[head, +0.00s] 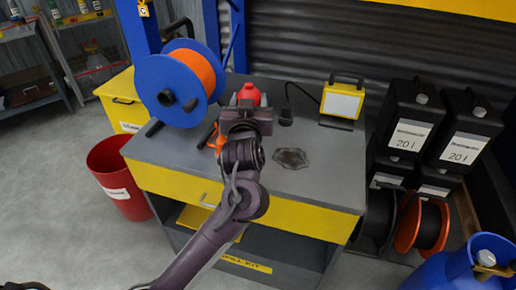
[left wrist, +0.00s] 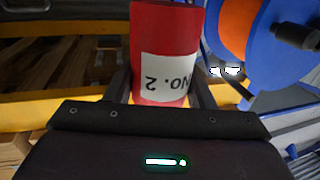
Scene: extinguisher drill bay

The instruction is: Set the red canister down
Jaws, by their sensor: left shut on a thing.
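The red canister (head: 249,94) shows above my left gripper (head: 248,106) in the head view, over the back part of the grey workbench (head: 320,185). In the left wrist view, the canister (left wrist: 163,28) stands between the two dark fingers (left wrist: 160,92), with a white label reading "NO. 2" upside down. My left gripper is shut on it. The gripper and arm hide its lower part in the head view, so I cannot tell whether it touches the bench top. My right gripper is not in view.
A blue cable reel (head: 165,90) stands close left of the canister. An orange item (head: 216,142) lies by the gripper. A yellow work lamp (head: 342,101) stands at the back right. A red bin (head: 112,165) is at left.

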